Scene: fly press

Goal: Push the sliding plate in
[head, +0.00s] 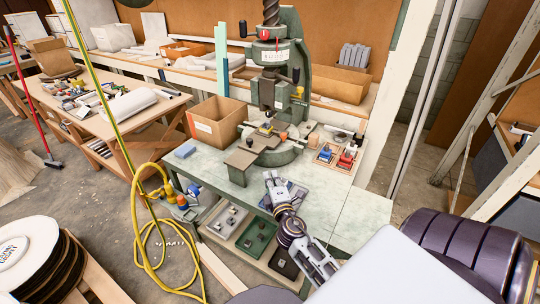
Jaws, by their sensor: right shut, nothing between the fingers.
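The green fly press (292,75) stands on the grey-green workbench, with its screw rising at the top. My right gripper (270,176) is shut and empty, pointing up the picture. It is to the right of the plate's outer end and appears apart from it; its height above the bench is hard to tell. My left gripper is not in view.
A cardboard box (216,121) stands left of the press, and a blue block (185,151) lies on the bench's left. A wooden tray with red and blue items (337,156) is at the right. Trays fill the shelf below. A yellow hose (137,225) lies on the floor.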

